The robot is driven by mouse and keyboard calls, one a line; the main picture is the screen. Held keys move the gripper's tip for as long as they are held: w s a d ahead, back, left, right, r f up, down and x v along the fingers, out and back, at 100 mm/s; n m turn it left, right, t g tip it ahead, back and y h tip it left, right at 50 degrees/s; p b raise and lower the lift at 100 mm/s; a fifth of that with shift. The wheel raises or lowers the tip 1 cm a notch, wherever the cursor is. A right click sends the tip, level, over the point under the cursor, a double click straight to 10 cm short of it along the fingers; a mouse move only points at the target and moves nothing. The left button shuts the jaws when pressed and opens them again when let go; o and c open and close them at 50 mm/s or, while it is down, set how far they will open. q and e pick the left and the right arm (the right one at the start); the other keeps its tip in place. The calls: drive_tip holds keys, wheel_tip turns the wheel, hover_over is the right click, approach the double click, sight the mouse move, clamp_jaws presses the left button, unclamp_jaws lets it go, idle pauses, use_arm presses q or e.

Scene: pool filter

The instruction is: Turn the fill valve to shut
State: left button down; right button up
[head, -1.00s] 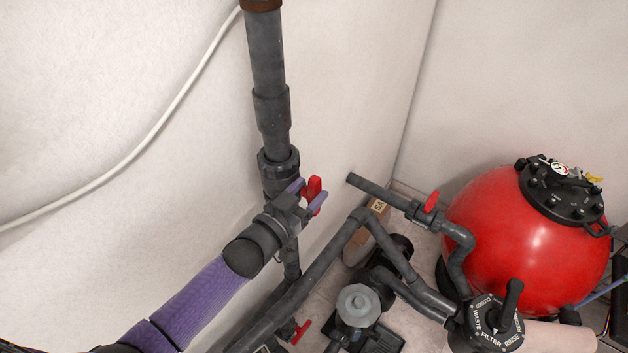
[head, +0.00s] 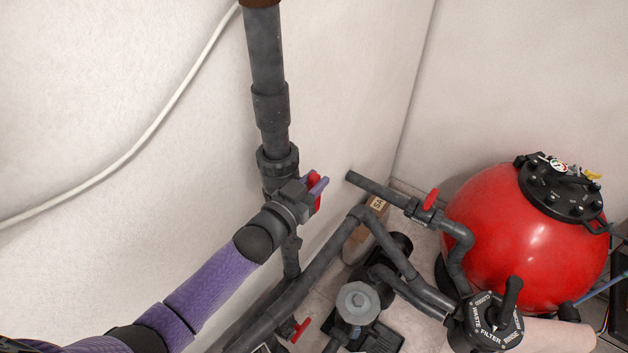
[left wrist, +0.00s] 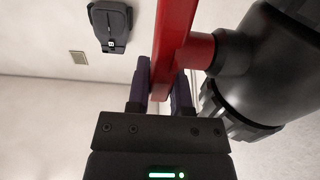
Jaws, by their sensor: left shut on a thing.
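The valve (head: 277,176) on the thick grey vertical pipe has a red handle (head: 315,181). My left gripper (head: 317,187) is at this handle, with its purple fingers shut on it. In the left wrist view the red handle (left wrist: 174,45) runs up between the two fingers (left wrist: 162,82), and its red stem joins the dark valve body (left wrist: 265,70) on the right. In the head view the gripper body covers part of the handle and valve. My right gripper is not in view.
Two other red-handled valves show: one on a side pipe (head: 431,199) and one low down (head: 300,329). A red filter tank (head: 530,245), a multiport valve (head: 490,320) and a pump (head: 358,303) stand to the right. The wall (head: 90,90) is close behind the vertical pipe.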

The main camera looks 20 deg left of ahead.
use_arm(q)
drive_tip(key=shift+r+p, duration=0.1)
drive_tip(key=shift+p, duration=0.25)
drive_tip(key=g+p, duration=0.2)
drive_tip(key=p, duration=0.1)
drive_tip(key=w+g+y+p, duration=0.1)
drive_tip(key=g+p, duration=0.1)
drive_tip(key=p, duration=0.1)
drive_tip(key=shift+w+d+r+y+p, duration=0.1)
drive_tip(key=shift+w+d+y+p, duration=0.1)
drive_tip(key=shift+y+p, duration=0.1)
drive_tip(key=f+g+y+b, duration=0.1)
drive_tip(key=g+b, duration=0.3)
drive_tip(key=b, duration=0.1)
drive_tip(key=w+f+g+y+b, duration=0.1)
drive_tip(key=g+y+b, duration=0.1)
drive_tip(key=g+b, duration=0.2)
drive_tip(key=f+g+y+b, duration=0.1)
drive_tip(key=f+g+b, duration=0.1)
drive_tip(key=g+b, duration=0.3)
drive_tip(key=shift+w+d+y+b, duration=0.3)
drive_tip(key=shift+d+b, duration=0.1)
drive_tip(key=shift+b, duration=0.55)
